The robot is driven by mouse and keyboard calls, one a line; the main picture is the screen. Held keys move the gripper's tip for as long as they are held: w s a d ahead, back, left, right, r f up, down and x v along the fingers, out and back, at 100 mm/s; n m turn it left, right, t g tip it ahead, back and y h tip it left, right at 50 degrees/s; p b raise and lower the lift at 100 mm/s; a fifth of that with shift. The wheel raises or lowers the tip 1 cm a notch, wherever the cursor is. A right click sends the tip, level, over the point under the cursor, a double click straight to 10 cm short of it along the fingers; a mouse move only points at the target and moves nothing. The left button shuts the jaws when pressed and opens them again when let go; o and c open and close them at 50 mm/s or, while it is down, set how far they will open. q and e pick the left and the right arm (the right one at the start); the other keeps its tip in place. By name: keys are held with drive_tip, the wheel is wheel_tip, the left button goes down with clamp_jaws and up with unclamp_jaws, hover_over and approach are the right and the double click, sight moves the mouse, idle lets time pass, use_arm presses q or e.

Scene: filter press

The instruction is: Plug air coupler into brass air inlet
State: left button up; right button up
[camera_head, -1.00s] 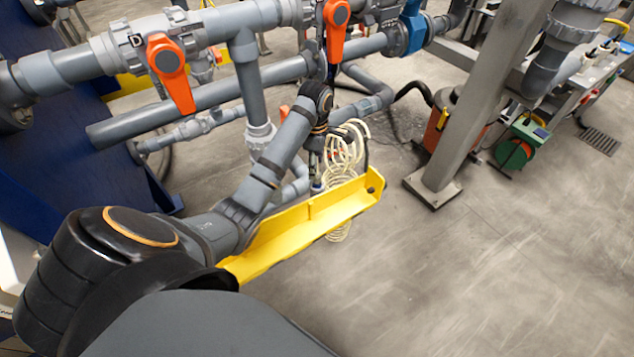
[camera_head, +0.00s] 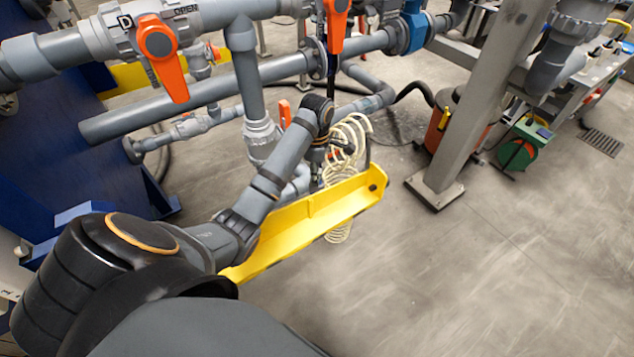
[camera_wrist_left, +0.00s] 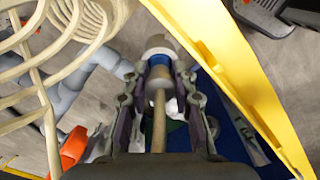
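My left gripper (camera_wrist_left: 157,88) shows best in the left wrist view, its two dark fingers on either side of a slim tan and grey coupler (camera_wrist_left: 158,78). The fingers look closed on it. A tan tail runs from it back toward the palm. Just beyond the fingertips is a blue ring and a pale grey round end (camera_wrist_left: 159,45). I cannot tell whether these belong to the coupler. In the head view the gripper is mostly hidden by my wrist, beside the cream coiled hose (camera_head: 349,140). I cannot make out a brass inlet clearly. My right gripper is not in view.
A yellow angled bracket (camera_head: 320,213) lies close by the gripper and also crosses the right of the wrist view (camera_wrist_left: 232,70). Grey pipes with orange-handled valves (camera_head: 160,52) stand behind. A steel post (camera_head: 462,130) is to the right. Floor at front right is clear.

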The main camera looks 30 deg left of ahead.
use_arm(q)
clamp_jaws()
wheel_tip(320, 180, up, 10)
drive_tip(key=p, duration=0.9)
drive_tip(key=shift+r+p, duration=0.15)
drive_tip(key=shift+p, duration=0.2)
drive_tip(key=shift+f, duration=0.2)
drive_tip(key=shift+d, duration=0.1)
